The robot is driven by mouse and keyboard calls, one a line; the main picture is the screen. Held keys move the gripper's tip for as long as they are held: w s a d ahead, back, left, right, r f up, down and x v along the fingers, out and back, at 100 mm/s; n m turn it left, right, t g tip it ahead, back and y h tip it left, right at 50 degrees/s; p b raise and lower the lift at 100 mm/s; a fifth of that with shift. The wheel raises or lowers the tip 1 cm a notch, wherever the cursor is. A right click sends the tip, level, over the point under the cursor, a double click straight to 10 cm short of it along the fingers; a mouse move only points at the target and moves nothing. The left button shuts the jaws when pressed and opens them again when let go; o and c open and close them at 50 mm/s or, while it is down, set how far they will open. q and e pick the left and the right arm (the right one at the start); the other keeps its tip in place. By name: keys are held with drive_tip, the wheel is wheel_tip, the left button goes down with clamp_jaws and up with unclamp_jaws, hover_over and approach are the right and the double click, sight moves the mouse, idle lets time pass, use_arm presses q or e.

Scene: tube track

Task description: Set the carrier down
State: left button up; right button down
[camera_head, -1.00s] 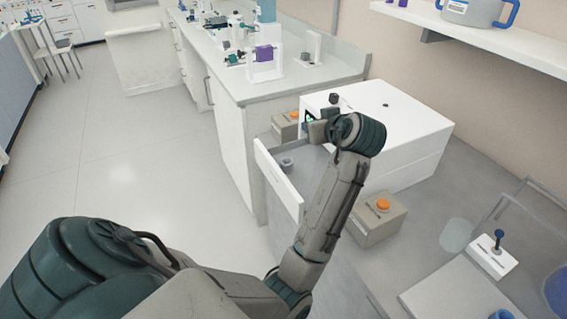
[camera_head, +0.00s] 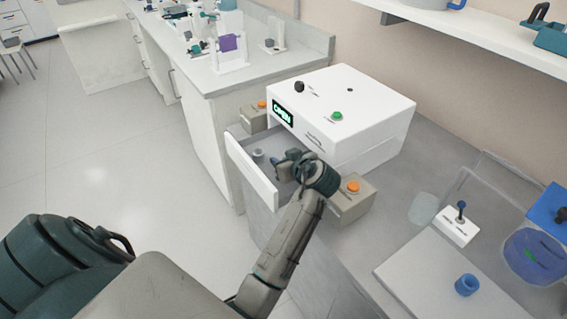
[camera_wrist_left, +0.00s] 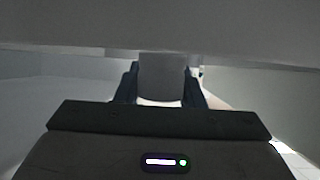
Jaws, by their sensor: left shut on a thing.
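My left gripper (camera_head: 287,161) is inside or just over the open tray (camera_head: 251,178) of the white machine (camera_head: 350,105). It is shut on a small grey piece, which I take to be the carrier; in the left wrist view this carrier (camera_wrist_left: 162,77) stands between the two dark fingers (camera_wrist_left: 162,88). In the head view the carrier is mostly hidden by my wrist, and I cannot tell whether it touches the tray floor. A small grey round part (camera_head: 258,156) is in the tray, left of the gripper. The machine's display (camera_head: 283,116) reads OPEN in green. My right gripper is not in view.
Boxes with orange buttons stand beside the tray, one in front (camera_head: 352,198) and one behind (camera_head: 254,117). At right are a white block with a blue knob (camera_head: 457,226) and a blue ring (camera_head: 467,285) on a pale board. A surface overhangs the wrist view.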

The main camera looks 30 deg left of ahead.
use_arm(q)
drive_tip(key=shift+f, duration=1.15)
drive_tip(key=shift+f, duration=0.1)
drive_tip(key=o, duration=1)
